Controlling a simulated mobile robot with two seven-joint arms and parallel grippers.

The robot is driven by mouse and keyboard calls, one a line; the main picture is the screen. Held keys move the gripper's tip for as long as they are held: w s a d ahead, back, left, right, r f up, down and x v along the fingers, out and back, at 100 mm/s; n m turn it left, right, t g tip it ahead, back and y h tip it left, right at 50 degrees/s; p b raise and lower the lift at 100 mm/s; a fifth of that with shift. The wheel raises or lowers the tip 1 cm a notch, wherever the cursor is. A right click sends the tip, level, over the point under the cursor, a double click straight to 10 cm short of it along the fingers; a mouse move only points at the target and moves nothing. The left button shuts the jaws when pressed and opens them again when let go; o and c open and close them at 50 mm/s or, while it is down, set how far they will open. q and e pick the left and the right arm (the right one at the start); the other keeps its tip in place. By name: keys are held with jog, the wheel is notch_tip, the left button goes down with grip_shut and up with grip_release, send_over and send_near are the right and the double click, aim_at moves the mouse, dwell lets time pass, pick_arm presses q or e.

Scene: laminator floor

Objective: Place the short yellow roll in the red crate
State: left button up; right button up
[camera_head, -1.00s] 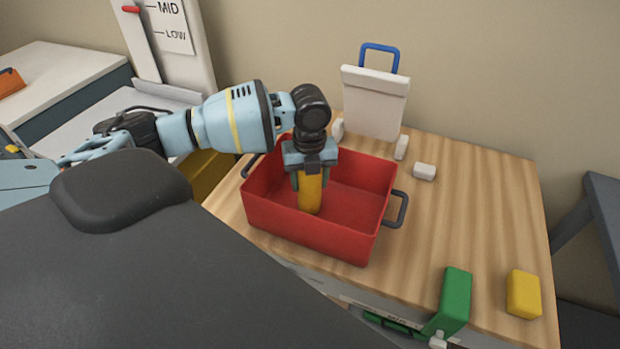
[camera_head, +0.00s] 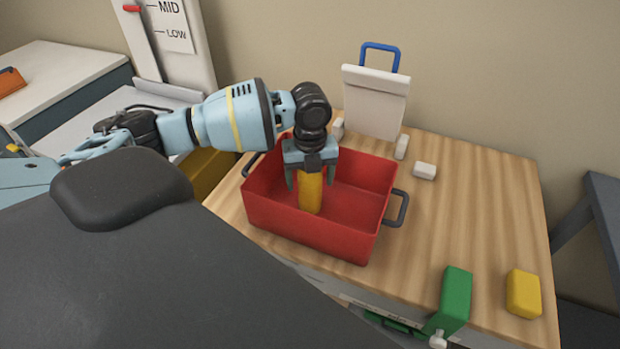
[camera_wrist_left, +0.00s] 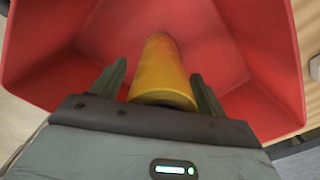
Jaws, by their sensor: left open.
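The short yellow roll (camera_head: 310,193) stands roughly upright inside the red crate (camera_head: 312,231), near its left part. My left gripper (camera_head: 308,184) is above it, with the fingers spread on either side of the roll. In the left wrist view the roll (camera_wrist_left: 160,75) lies between the open fingers (camera_wrist_left: 158,85), with a gap on each side. The red crate's walls (camera_wrist_left: 265,45) surround it there. The roll's lower end appears to be at the crate floor, but exact contact is hard to tell. My right gripper is not seen.
The crate sits on a wooden table (camera_head: 470,220) with a dark handle (camera_head: 397,208) on its right. A white stand with a blue handle (camera_head: 380,50) is behind. The table's right side is mostly clear.

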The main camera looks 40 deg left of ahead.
pick_arm(q)
notch_tip(320, 180, up, 10)
jog(key=shift+r, duration=0.95)
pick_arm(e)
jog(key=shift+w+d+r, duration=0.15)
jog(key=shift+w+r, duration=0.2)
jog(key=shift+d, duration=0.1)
